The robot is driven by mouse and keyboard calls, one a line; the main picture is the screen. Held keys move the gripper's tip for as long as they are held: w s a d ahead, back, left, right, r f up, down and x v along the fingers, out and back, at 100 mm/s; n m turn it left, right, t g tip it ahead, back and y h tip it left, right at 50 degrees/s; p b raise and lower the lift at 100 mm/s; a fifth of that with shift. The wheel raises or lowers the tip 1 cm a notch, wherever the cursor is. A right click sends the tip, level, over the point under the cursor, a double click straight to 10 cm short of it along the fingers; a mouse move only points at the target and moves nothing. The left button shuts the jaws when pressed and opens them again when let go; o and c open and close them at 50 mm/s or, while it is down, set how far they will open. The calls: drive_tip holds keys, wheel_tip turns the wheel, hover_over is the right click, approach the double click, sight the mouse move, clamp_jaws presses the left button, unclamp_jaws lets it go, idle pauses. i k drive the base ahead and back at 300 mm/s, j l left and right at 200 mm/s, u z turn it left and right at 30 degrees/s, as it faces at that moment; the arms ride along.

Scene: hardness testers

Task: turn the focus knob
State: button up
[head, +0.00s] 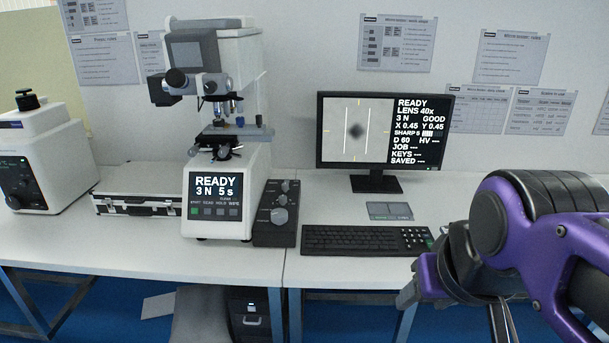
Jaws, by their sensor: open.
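The micro-hardness tester (215,130) stands left of centre on the white bench, its front panel reading "READY 3 N 5 s". A dark control box (272,238) beside its right side carries several grey knobs, the largest a round knob (279,216). A small dark knob (224,153) shows under the tester's stage. I cannot read which knob is the focus knob.
A black keyboard (366,240) and a small grey pad (389,211) lie in front of the monitor, between the control box and my arm. A silver case (138,193) and another machine (40,155) stand at left. The bench's front edge is clear before the tester.

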sight(279, 216)
drive_tip(key=i+j, duration=0.65)
drive_tip(key=i+z, duration=0.25)
drive_tip(key=j+u, duration=0.2)
drive_tip(key=k+l, duration=0.1)
